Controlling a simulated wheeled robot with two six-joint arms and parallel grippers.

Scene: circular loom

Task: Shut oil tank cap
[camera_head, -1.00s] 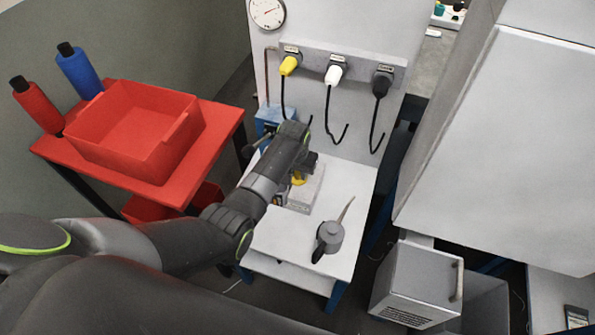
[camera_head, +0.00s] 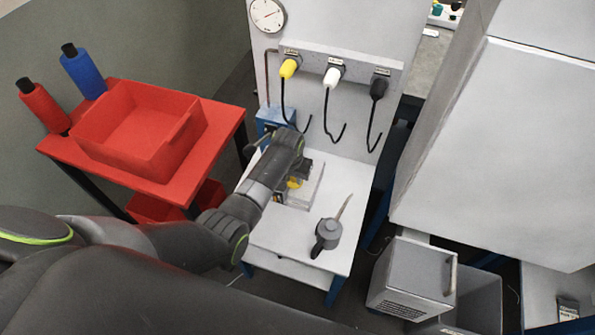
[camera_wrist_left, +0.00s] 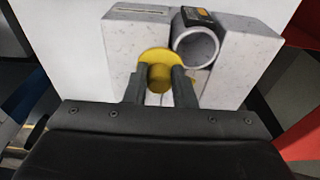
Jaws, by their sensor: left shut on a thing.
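The yellow oil tank cap (camera_wrist_left: 159,70) sits between the two fingers of my left gripper (camera_wrist_left: 165,88) in the left wrist view. The fingers are shut on it. The pale grey tank (camera_wrist_left: 124,40) lies behind the cap, with a round collar (camera_wrist_left: 195,48) beside the cap on the right. In the head view, my left gripper (camera_head: 303,172) is over the tank (camera_head: 306,194) on the white table, and a bit of the yellow cap (camera_head: 294,183) shows. The gripper partly hides the cap's underside. My right gripper is out of view.
A grey oil can (camera_head: 327,234) with a thin spout stands near the tank on the white table (camera_head: 285,236). A red table with a red bin (camera_head: 140,165) and two bobbins is at left. Yellow, white and black hooked cables hang from the panel behind.

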